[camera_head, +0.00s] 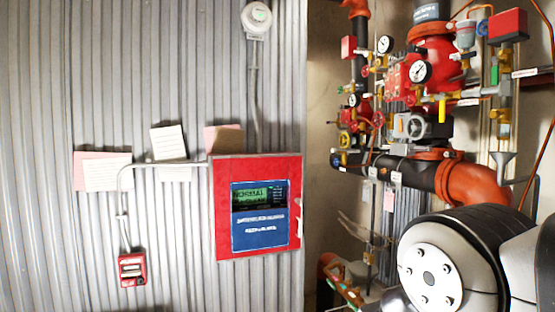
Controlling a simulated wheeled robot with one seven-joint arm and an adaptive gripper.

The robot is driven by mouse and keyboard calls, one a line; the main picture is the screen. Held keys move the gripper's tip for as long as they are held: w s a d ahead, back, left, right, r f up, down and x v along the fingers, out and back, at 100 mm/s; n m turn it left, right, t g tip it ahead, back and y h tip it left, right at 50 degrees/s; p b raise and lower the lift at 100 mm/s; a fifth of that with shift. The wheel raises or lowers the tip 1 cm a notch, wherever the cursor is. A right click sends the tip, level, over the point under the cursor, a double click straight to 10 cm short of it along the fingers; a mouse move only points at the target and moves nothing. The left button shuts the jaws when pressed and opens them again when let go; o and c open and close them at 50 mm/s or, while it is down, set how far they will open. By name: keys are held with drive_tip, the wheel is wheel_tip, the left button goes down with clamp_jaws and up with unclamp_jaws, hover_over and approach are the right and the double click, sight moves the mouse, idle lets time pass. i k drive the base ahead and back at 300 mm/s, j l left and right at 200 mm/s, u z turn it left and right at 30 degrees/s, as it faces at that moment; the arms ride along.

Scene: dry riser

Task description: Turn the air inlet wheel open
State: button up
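I cannot tell which wheel is the air inlet wheel. The riser valve assembly (432,60) fills the upper right of the head view. A grey round wheel (415,127) sits low on its front, above the black horizontal pipe (400,170). Part of my arm shows at the lower right, well below the wheels. My gripper is not in view.
Gauges, thin pipes and hanging tags crowd the riser. An orange elbow pipe (480,185) bends down behind my arm. A red control panel (227,240) is mounted on the corrugated wall (60,80), with a red call box (132,269) at lower left.

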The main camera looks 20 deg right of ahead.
sight(365, 71)
drive_tip(key=z, duration=1.2)
drive_tip(key=u, duration=0.5)
drive_tip(key=i+l+u, duration=0.1)
drive_tip(key=u, duration=0.4)
drive_tip(key=i+u, duration=0.1)
drive_tip(key=u, duration=0.4)
drive_tip(key=l+u, duration=0.15)
drive_tip(key=u, duration=0.35)
drive_tip(key=l+u, duration=0.1)
drive_tip(key=u, duration=0.4)
drive_tip(key=i+l+u, duration=0.1)
drive_tip(key=l+u, duration=0.55)
